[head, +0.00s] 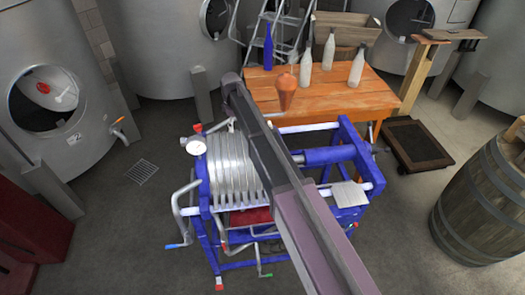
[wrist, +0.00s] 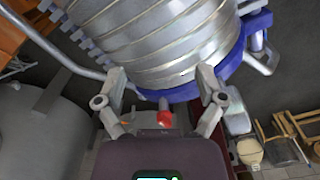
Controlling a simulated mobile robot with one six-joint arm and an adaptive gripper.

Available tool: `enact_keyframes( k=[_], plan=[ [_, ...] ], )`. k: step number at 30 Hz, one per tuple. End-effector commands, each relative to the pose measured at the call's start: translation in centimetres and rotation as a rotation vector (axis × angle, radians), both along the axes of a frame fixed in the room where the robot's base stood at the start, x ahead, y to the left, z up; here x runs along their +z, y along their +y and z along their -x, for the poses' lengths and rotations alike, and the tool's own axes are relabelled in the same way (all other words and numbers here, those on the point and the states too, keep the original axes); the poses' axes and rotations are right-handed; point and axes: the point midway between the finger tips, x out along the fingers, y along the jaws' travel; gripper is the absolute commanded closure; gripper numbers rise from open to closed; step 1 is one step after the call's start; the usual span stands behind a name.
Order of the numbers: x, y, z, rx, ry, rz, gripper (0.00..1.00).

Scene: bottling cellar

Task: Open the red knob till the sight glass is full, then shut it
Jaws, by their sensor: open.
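In the wrist view a red knob (wrist: 165,118) shows on a short stem at the blue end of the ribbed metal plate pack (wrist: 150,40). My gripper (wrist: 161,76) is open, its two fingers spread on either side of the knob, apart from it. In the head view the plate pack (head: 235,170) sits in a blue-framed filter press (head: 205,218). A small red knob (head: 197,128) shows just above the round white gauge (head: 196,147); I cannot tell whether it is the same knob. I cannot make out the sight glass.
A wooden table (head: 330,98) with several bottles and an orange-brown jug (head: 286,92) stands behind the press. A barrel (head: 485,200) stands at right. Steel tanks (head: 50,90) line the back and left. Bent pipes with coloured handles stick out of the press.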

Motion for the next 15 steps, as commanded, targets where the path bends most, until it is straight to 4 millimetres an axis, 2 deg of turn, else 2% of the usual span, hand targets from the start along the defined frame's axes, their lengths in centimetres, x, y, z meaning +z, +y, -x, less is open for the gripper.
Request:
enact_keyframes(
  k=[1, 15],
  plan=[
    [-0.7, -0.7, 0.4, -0.018, 0.0, 0.0, 0.11],
    [-3.9, -6.1, 2.6, -0.176, 0.0, 0.0, 0.11]
  ],
)
